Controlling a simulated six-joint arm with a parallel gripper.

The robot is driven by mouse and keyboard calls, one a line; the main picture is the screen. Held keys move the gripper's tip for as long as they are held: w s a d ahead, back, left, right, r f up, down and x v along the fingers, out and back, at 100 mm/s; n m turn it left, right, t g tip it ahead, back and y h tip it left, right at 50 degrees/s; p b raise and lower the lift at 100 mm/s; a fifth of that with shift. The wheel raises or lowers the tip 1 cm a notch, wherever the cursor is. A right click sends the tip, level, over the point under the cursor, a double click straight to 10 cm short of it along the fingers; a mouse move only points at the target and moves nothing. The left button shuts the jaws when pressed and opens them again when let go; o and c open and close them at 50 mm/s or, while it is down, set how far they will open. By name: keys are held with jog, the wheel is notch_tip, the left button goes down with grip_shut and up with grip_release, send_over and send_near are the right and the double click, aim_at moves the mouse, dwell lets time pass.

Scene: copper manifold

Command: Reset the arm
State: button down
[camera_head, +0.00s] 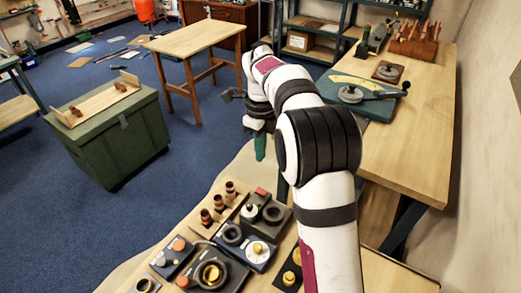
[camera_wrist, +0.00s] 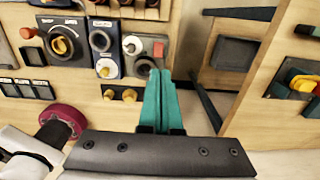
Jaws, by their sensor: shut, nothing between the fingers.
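My gripper (camera_head: 260,147) hangs from the end of my white and black arm in the head view, left of the arm's big joint. Its green fingers point down, beside the panel table and above the floor area. In the wrist view the green fingers (camera_wrist: 157,100) are pressed together with nothing between them. They appear over the edge of the wooden panel board (camera_wrist: 90,115), with no visible contact with the controls.
Control boxes with knobs and rings (camera_head: 208,273) fill the front table. A long workbench (camera_head: 415,150) with a teal fixture (camera_head: 365,104) runs along the right. A green chest (camera_head: 120,140) and a small wooden table (camera_head: 195,40) stand left. Blue floor between them is open.

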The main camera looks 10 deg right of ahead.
dwell(0.4)
jog(key=s+a+r+n+y, duration=0.1)
jog(key=s+a+r+n, duration=0.15)
jog(key=s+n, duration=0.55)
jog(key=s+a+r+n, duration=0.1)
jog(key=s+r+n, duration=0.25)
jog(key=s, duration=0.95)
jog(key=s+f+n, duration=0.2)
jog(key=s+n, duration=0.3)
jog(key=s, duration=0.2)
jog(key=s+a+f+n, duration=0.1)
jog(key=s+f+n, duration=0.2)
jog(key=s+n, duration=0.2)
jog(key=shift+s+a+f+y, duration=0.15)
jog(key=shift+s+a+y, duration=0.2)
jog(key=shift+s, duration=0.85)
jog(key=shift+d, duration=0.15)
